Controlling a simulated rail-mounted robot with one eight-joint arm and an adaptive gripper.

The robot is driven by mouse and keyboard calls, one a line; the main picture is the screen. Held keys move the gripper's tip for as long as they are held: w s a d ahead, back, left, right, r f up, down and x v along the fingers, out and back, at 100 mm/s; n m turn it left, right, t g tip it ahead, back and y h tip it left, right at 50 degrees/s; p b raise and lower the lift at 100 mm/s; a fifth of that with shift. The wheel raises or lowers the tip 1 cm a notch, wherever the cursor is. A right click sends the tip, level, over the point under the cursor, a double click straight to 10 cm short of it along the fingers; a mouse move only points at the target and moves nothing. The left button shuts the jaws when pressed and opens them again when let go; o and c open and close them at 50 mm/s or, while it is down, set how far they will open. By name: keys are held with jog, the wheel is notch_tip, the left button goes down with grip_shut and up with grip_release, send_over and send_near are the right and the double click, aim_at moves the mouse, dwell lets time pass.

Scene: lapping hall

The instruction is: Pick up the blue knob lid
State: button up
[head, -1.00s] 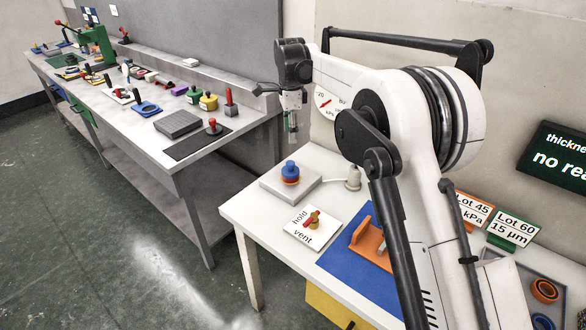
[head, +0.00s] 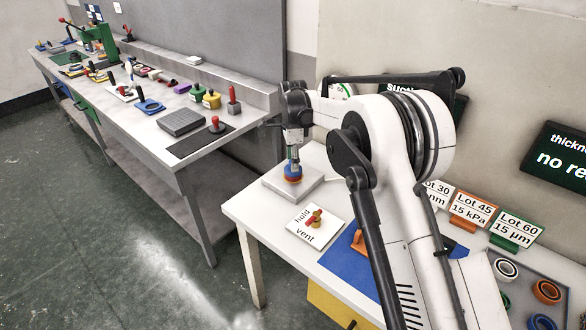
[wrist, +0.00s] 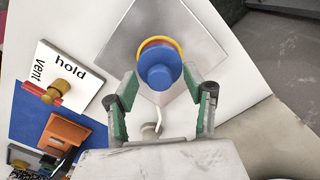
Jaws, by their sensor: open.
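The blue knob lid (wrist: 159,68) sits on a yellow-rimmed round piece on a grey square plate (wrist: 197,40); a red-orange layer shows under the blue. In the head view the lid (head: 292,170) is partly hidden by my gripper (head: 293,158), which is just above it. In the wrist view my gripper (wrist: 161,92) is open, its green-padded fingers apart on the left and right of the lid's near side. The knob lies between and slightly beyond the fingertips. I cannot tell whether any finger touches it.
A hold/vent card (head: 315,226) with a brass and red valve lies close by. A blue mat (head: 345,268) with an orange holder (head: 358,240) lies to the right. Lot signs (head: 472,208) and a tray of rings stand farther right. A long bench (head: 150,115) with many tools is at left.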

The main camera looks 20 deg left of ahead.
jog(key=shift+f, duration=0.5)
jog(key=shift+c, duration=0.5)
grip_shut()
jog(key=shift+r, duration=0.15)
